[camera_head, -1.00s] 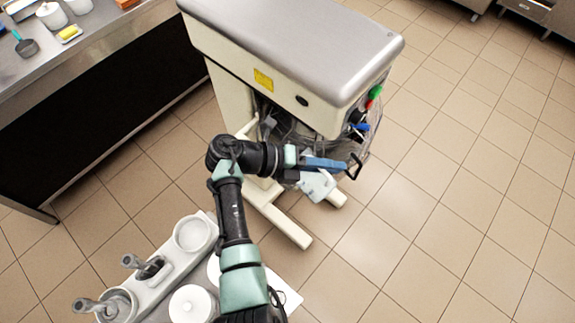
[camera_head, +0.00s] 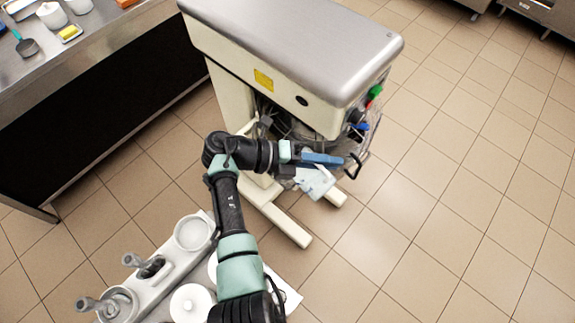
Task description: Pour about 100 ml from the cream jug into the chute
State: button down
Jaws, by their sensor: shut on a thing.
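The batch freezer (camera_head: 300,50) stands at the top centre, with a steel lid and a cream body. My gripper (camera_head: 335,161) is at its front, below the lid's edge, with a blue finger showing. It is shut on a pale, whitish-blue thing (camera_head: 315,183), which appears to be the cream jug and looks tilted. The jug's mouth, its contents and any stream cannot be made out. Clear and dark parts of the freezer front crowd behind my gripper. I cannot tell the chute apart from them.
A white tray (camera_head: 172,262) with tubs and grey-handled tools lies at the lower left. A white lidded pot (camera_head: 192,304) stands beside it. A steel counter (camera_head: 95,38) with small containers runs along the upper left.

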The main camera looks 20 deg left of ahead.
jog(key=shift+s+d+f+m+y+b, duration=0.2)
jog(key=shift+d+f+m+y+b, duration=0.15)
jog(key=shift+f+b, duration=0.2)
jog(key=shift+s+d+f+m+y+b, duration=0.15)
jog(key=shift+d+f+y+b, duration=0.1)
jog(key=shift+d+f+b, duration=0.2)
jog(key=shift+d+y, duration=0.1)
jog(key=shift+y, duration=0.2)
jog(key=shift+r, duration=0.25)
jog(key=shift+d+f, duration=0.1)
jog(key=shift+s+d+f+m+y+b, duration=0.1)
jog(key=shift+d+f+m+y+b, duration=0.1)
jog(key=shift+m+y+b, duration=0.25)
jog(key=shift+s+d+r+p, duration=0.1)
jog(key=shift+d+r+p, duration=0.1)
jog(key=shift+r+p, duration=0.55)
jog(key=shift+s+d+f+m+t+y+p, duration=0.1)
jog(key=shift+d+f+m+t+y+p, duration=0.2)
jog(key=shift+f+y+p, duration=0.45)
jog(key=shift+s+d+f+m+t+y+p, duration=0.15)
jog(key=shift+f+m+y+p, duration=0.25)
jog(key=shift+f+p, duration=0.4)
